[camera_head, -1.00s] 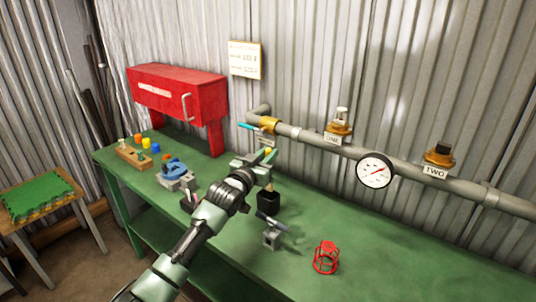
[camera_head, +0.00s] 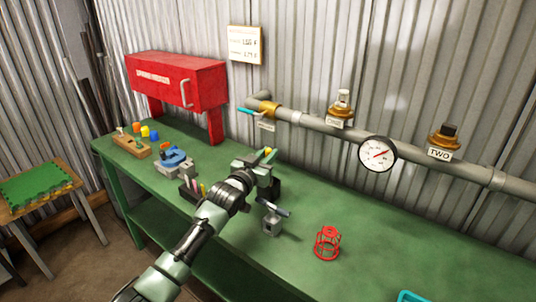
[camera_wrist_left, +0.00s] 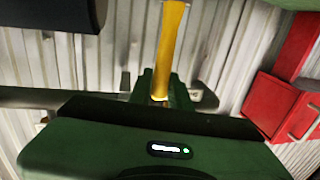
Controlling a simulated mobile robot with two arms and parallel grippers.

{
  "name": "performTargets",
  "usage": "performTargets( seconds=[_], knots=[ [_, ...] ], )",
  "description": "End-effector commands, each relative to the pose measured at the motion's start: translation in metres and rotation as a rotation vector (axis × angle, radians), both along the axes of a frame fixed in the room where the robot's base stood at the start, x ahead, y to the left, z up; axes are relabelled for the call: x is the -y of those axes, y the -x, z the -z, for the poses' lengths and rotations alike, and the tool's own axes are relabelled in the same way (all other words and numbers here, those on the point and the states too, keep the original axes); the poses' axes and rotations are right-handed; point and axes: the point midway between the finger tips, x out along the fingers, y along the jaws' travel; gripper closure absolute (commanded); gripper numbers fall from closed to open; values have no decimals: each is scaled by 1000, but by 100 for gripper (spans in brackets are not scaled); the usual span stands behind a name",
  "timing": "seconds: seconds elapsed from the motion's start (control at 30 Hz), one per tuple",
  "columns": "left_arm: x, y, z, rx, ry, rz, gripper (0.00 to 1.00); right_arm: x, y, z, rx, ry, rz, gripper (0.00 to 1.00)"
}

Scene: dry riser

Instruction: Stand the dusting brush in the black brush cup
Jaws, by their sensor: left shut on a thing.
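My left gripper (camera_head: 264,168) is shut on the dusting brush. Its yellow handle tip (camera_head: 268,151) shows just above the fingers in the head view, and the upright yellow handle (camera_wrist_left: 171,50) shows in the wrist view. The black brush cup (camera_head: 276,188) stands on the green bench right behind the gripper, mostly hidden by it. The brush's lower end is hidden, so I cannot tell whether it is inside the cup. My right gripper is not in view.
A small grey fixture with a dark handle (camera_head: 272,222) stands close in front of the cup. A red wire cage (camera_head: 327,243) is to the right. A dark holder with pens (camera_head: 193,191) and a blue clamp (camera_head: 174,158) are left. The right bench (camera_head: 400,240) is mostly clear.

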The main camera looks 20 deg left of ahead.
Motion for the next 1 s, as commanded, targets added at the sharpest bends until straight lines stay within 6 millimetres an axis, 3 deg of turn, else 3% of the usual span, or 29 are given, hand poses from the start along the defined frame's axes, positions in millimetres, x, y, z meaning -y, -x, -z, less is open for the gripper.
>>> performTargets(
  seconds=[0.03, 0.1, 0.13, 0.57, 1.0],
  knots=[
    [0, 0, 0, 1, 0, 0, 79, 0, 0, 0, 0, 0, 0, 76],
    [0, 0, 0, 1, 0, 0, 59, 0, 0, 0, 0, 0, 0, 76],
    [0, 0, 0, 1, 0, 0, 56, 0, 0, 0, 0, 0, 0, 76],
    [-1, 7, 0, 1, 1, 1, 56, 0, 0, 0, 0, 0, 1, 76],
    [-11, 67, 0, 1, 0, 0, 56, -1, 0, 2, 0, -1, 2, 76]
  ],
)
